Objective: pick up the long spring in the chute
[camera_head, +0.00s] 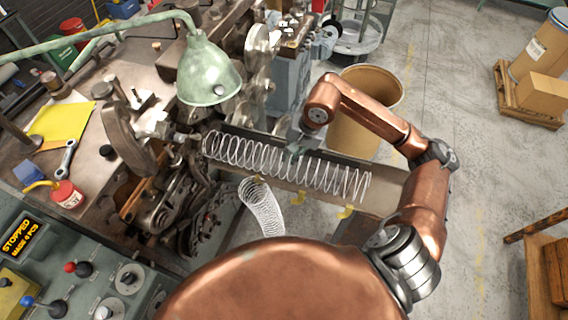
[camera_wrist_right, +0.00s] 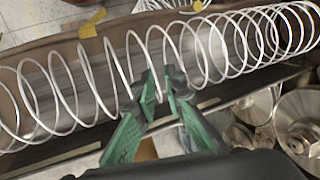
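The long spring (camera_head: 258,157), a wide silvery coil, lies lengthwise in the metal chute (camera_head: 386,193). It spans the right wrist view (camera_wrist_right: 82,82), with the chute wall (camera_wrist_right: 60,150) beneath it. My right gripper (camera_head: 296,150) reaches down to the middle of the spring. In the right wrist view, its green fingers (camera_wrist_right: 161,78) are close together among the coils, with a narrow gap between the tips. Wire passes at the tips, but I cannot see a firm pinch on it. My left gripper is not in view.
A narrower white spring (camera_head: 262,207) hangs below the chute. A green lamp (camera_head: 209,72) overhangs the machine at the upper left. A brown drum (camera_head: 372,85) stands behind my right arm. A control panel (camera_head: 95,290) showing "STOPPED" is at the lower left.

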